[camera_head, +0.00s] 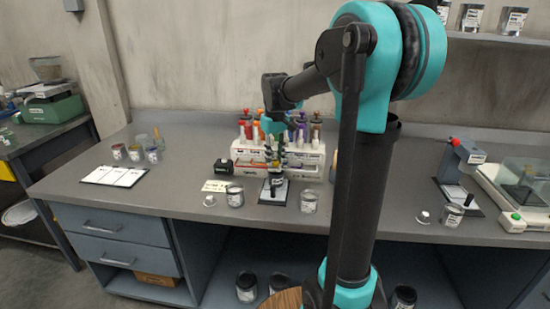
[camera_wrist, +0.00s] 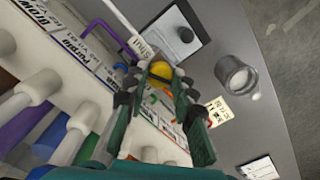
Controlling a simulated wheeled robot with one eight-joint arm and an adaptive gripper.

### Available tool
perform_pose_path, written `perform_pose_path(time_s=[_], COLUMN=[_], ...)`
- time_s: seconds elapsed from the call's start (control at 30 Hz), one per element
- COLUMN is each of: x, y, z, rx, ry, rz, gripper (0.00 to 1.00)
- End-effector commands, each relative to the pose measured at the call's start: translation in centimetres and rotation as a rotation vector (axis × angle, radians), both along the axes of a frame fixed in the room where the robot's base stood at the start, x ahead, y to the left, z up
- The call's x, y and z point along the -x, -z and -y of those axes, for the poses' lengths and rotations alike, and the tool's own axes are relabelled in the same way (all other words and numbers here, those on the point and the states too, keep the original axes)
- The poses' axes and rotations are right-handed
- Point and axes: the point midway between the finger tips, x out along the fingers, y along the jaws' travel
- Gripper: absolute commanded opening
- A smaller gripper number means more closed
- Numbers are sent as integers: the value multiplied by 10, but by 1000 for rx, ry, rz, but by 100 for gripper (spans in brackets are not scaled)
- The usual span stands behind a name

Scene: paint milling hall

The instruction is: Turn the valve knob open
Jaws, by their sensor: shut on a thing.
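The yellow valve knob (camera_wrist: 160,71) shows in the wrist view between the fingertips of my gripper (camera_wrist: 160,88). The fingers are shut on it, one on each side. The knob sits at the front of a white labelled dispenser (camera_head: 308,163), beside a white piece with a printed label (camera_wrist: 138,43). How far the knob is turned cannot be told.
Colored tubes and bottles (camera_head: 302,134) stand along the dispenser. A metal can (camera_head: 235,196) and another can (camera_head: 309,201) stand in front on the grey bench, either side of a dark-edged pad (camera_wrist: 176,40). A balance (camera_head: 515,195) stands at right.

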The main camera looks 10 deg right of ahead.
Motion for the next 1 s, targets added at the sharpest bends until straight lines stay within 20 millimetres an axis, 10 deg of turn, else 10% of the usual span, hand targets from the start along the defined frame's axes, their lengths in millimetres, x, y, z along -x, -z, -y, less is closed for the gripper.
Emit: perform_pose_path(time_s=[1.0], x=[0], y=[0], z=[0], rx=[1], ry=[-927], rz=[0], gripper=[0])
